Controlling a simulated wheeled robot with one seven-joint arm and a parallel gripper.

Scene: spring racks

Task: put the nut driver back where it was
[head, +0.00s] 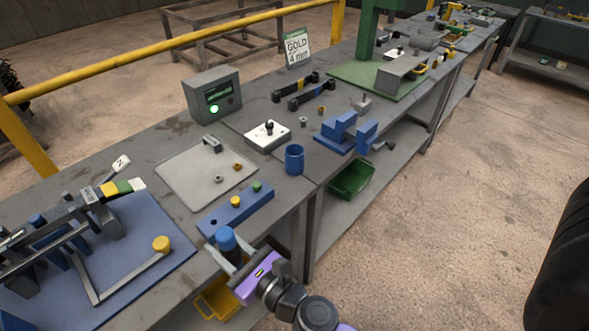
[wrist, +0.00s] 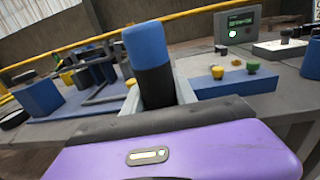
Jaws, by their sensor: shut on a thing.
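The nut driver with a blue cap and black grip (wrist: 152,70) stands upright between my gripper's fingers in the wrist view. In the head view its blue top (head: 227,239) shows above my gripper (head: 229,257), which is shut on it near the table's front edge. Its lower part is hidden. A blue block rack (head: 223,217) lies just behind and right of it in the head view. The rack holds a yellow-capped (head: 235,202) and a green-capped driver (head: 257,187); a dark empty hole shows at its left end. The rack also shows in the wrist view (wrist: 240,85).
A blue mat (head: 175,255) with a clamp fixture and a yellow knob (head: 161,244) lies to the left. A grey tray (head: 180,165) with small nuts, a blue cup (head: 294,160) and a control box (head: 212,97) stand behind. A yellow bin (head: 215,300) is below.

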